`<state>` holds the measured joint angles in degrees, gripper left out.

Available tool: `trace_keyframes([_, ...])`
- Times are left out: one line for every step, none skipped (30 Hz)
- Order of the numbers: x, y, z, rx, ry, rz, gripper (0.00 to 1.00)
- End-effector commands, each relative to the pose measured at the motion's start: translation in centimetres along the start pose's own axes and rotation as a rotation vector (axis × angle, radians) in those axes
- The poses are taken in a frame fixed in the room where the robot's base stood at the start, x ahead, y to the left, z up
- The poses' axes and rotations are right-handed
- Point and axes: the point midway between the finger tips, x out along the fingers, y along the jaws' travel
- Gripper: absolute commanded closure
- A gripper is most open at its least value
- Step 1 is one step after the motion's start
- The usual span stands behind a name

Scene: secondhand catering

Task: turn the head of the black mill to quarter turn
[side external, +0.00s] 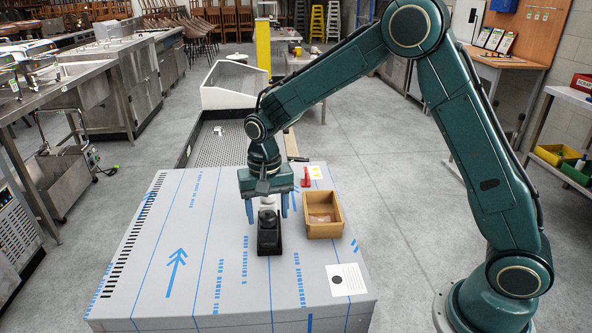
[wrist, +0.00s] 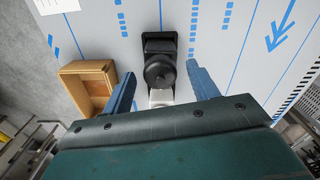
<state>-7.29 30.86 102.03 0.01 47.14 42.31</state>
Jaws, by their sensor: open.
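The black mill (side external: 267,222) stands upright at a black block-like holder (side external: 269,247) on the film-covered table. In the wrist view its round dark head (wrist: 160,70) faces the camera, with the black holder (wrist: 160,43) behind it. My gripper (side external: 267,218) is open, its blue fingers pointing down. In the wrist view the fingers (wrist: 160,69) lie on either side of the head, with a visible gap on both sides. A pale thing (wrist: 161,97) sits close beside the mill, partly hidden by my gripper. I cannot tell whether any finger touches the mill.
A wooden box (side external: 323,225) stands just right of the holder; it also shows in the wrist view (wrist: 88,85). A red object (side external: 306,177) is behind it. A white printed card (side external: 346,279) lies at the front right. The table's left side (side external: 150,270) is clear.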

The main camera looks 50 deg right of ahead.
Motion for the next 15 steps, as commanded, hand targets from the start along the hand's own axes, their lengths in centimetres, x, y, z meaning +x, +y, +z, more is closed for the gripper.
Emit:
trace_keyframes([-0.2,0.0,0.0,0.0,0.001,-0.001,0.41])
trace_keyframes([-0.3,0.0,0.0,0.0,0.001,-0.001,0.41])
trace_keyframes([-0.5,0.0,0.0,0.0,0.001,-0.001,0.41])
trace_keyframes([-0.6,0.0,0.0,0.0,0.002,-0.002,0.41])
trace_keyframes([-0.8,-0.1,-0.1,0.0,0.002,-0.002,0.41])
trace_keyframes([-1.2,-0.1,-0.1,0.0,0.003,-0.003,0.41])
trace_keyframes([-1.5,-0.1,-0.1,0.0,0.003,-0.003,0.41])
trace_keyframes([-1.8,-0.1,-0.1,0.0,0.003,-0.003,0.41])
trace_keyframes([-2.3,-0.1,-0.1,0.0,0.004,-0.003,0.41])
trace_keyframes([-2.6,-0.1,-0.1,0.0,0.003,-0.003,0.41])
trace_keyframes([-3.1,0.0,0.0,0.0,0.003,-0.003,0.41])
trace_keyframes([-3.7,-0.1,-0.1,0.0,0.004,-0.004,0.41])
trace_keyframes([-4.2,-0.1,-0.1,0.0,0.004,-0.004,0.41])
trace_keyframes([-4.6,-0.1,-0.1,0.0,0.004,-0.004,0.41])
trace_keyframes([-5.3,-0.1,-0.1,0.0,0.004,-0.004,0.41])
